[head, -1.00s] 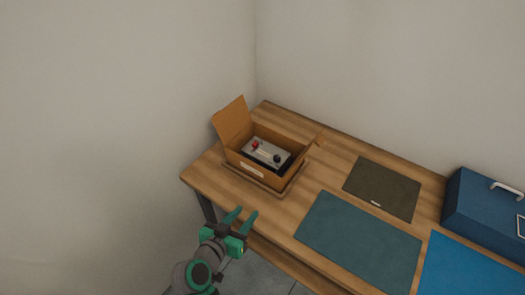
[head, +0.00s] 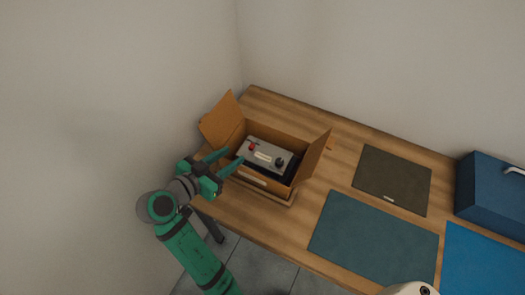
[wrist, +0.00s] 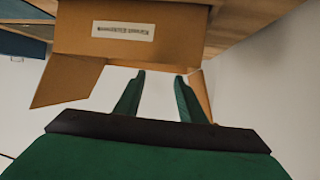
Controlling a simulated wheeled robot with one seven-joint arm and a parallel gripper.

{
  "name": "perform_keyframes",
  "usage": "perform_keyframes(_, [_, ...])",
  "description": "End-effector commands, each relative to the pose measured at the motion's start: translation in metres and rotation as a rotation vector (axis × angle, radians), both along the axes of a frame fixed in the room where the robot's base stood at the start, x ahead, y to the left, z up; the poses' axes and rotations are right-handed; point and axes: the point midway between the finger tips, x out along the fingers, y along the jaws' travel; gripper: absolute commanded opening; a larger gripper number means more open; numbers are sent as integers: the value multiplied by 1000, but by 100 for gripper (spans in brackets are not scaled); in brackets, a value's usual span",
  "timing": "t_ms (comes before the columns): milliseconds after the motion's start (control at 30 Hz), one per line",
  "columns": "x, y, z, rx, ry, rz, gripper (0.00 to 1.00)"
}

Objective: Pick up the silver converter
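The silver converter (head: 262,155) is a grey box with a red and a black knob on its top. It lies inside an open cardboard box (head: 266,184) on the wooden table. My gripper (head: 226,159) is open and empty at the left front of the cardboard box, with its fingers pointing toward the box. In the wrist view my gripper (wrist: 160,80) shows two green fingers spread apart, just below the cardboard box's labelled side (wrist: 180,32). The converter is not visible in the wrist view.
The box flaps stand up at the left (head: 222,121) and right (head: 312,157). A dark mat (head: 392,178), a teal mat (head: 373,240) and a blue mat (head: 485,260) lie to the right. A blue case (head: 490,195) stands at the far right. A wall is close on the left.

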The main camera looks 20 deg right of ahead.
Motion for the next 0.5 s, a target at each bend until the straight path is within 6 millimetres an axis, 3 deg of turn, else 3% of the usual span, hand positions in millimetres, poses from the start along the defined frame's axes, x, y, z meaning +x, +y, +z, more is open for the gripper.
perform_keyframes(500, [22,-45,-22,1,2,-1,36])
